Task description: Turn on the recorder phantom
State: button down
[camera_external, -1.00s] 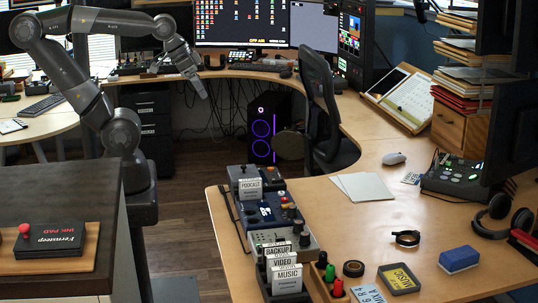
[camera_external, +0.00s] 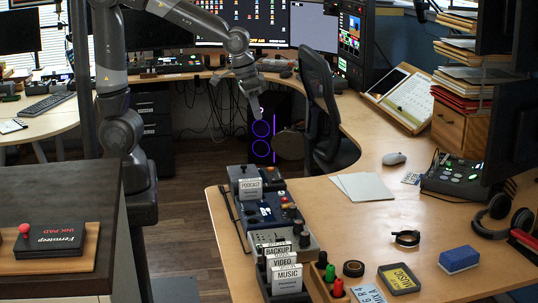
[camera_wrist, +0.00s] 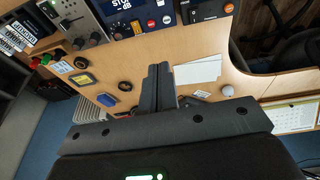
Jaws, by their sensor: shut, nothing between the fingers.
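Several recorder-like units stand in a row on the desk's left part. A blue unit (camera_external: 264,209) sits in the middle; in the wrist view the blue unit (camera_wrist: 143,24) has a lit display and coloured buttons. A dark unit (camera_external: 240,174) stands behind it, and a grey unit with knobs (camera_external: 283,236) in front. I cannot tell which carries the phantom switch, or its state. My gripper (camera_external: 257,114) is shut and empty, in the air beyond the row, touching nothing. In the wrist view the closed fingers (camera_wrist: 159,68) point toward the units.
An office chair (camera_external: 322,110) stands right of my gripper. A glowing computer tower (camera_external: 263,128) is behind it.

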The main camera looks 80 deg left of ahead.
jog(key=g, duration=0.2)
send_over(291, 203)
jog(key=s, duration=0.2)
notch_tip(291, 203, down, 10)
jog(key=shift+d+r, duration=0.1)
jog(key=shift+d, duration=0.05)
jog(key=f, duration=0.4)
jog(key=w+f, duration=0.1)
jog(key=f, duration=0.9)
jog(key=shift+w, duration=0.4)
jog(key=shift+f, duration=0.1)
jog(key=shift+s, duration=0.1)
jog(key=shift+s, duration=0.65)
jog(key=shift+r, duration=0.25)
notch_tip(291, 203, up, 14)
jog(key=s, duration=0.1)
jog(key=shift+s, duration=0.35)
